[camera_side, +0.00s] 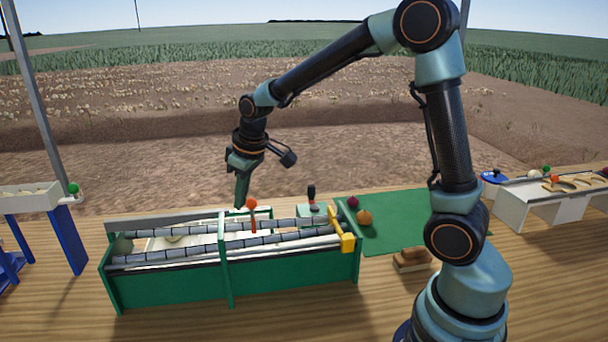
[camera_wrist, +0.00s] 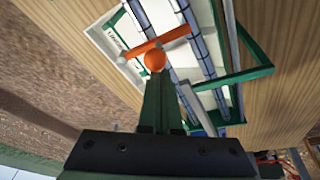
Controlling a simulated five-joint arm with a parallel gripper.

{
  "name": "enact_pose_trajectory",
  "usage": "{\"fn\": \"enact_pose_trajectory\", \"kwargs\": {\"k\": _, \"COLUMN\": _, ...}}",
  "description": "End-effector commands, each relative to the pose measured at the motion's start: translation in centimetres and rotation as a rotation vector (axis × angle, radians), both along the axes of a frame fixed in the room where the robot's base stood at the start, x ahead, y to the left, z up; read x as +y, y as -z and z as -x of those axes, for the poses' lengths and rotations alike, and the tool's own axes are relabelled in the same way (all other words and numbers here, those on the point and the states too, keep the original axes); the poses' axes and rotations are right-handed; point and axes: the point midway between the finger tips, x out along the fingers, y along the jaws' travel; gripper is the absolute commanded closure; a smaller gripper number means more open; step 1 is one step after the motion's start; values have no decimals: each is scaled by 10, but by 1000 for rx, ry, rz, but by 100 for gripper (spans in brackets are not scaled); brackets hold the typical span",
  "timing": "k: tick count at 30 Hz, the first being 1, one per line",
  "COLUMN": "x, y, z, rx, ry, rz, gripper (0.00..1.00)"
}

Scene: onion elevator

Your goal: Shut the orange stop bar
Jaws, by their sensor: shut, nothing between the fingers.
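The orange stop bar (camera_wrist: 172,40) lies aslant over the white tray in the wrist view, with one end at a rail of the roller conveyor (camera_side: 225,240). Its round orange knob (camera_wrist: 154,60) sits just beyond my fingertips. In the side view the knob (camera_side: 252,203) stands above the far side of the conveyor, on a short orange upright piece. My gripper (camera_side: 241,203) is shut and empty and points down just left of the knob. In the wrist view my fingers (camera_wrist: 160,82) appear close to the knob; I cannot tell whether they touch it.
The conveyor has a green frame and a yellow piece (camera_side: 347,242) at its right end. A green mat (camera_side: 405,215) with a red onion (camera_side: 352,202) and an orange-brown onion (camera_side: 364,217) lies to the right. A brown block (camera_side: 411,260) lies in front of the mat.

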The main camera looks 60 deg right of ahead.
Motion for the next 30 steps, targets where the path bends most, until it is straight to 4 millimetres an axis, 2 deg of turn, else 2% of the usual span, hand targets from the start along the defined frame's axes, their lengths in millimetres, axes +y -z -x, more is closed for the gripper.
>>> {"fn": "enact_pose_trajectory", "kwargs": {"k": 9, "x": 21, "y": 7, "z": -30, "rx": -1, "ry": -7, "rz": -12, "gripper": 100}}
{"fn": "enact_pose_trajectory", "kwargs": {"k": 24, "x": 6, "y": -70, "z": -10, "rx": -7, "ry": -2, "rz": -4, "gripper": 100}}
{"fn": "enact_pose_trajectory", "kwargs": {"k": 30, "x": 3, "y": -87, "z": -5, "rx": -5, "ry": -1, "rz": -2, "gripper": 100}}
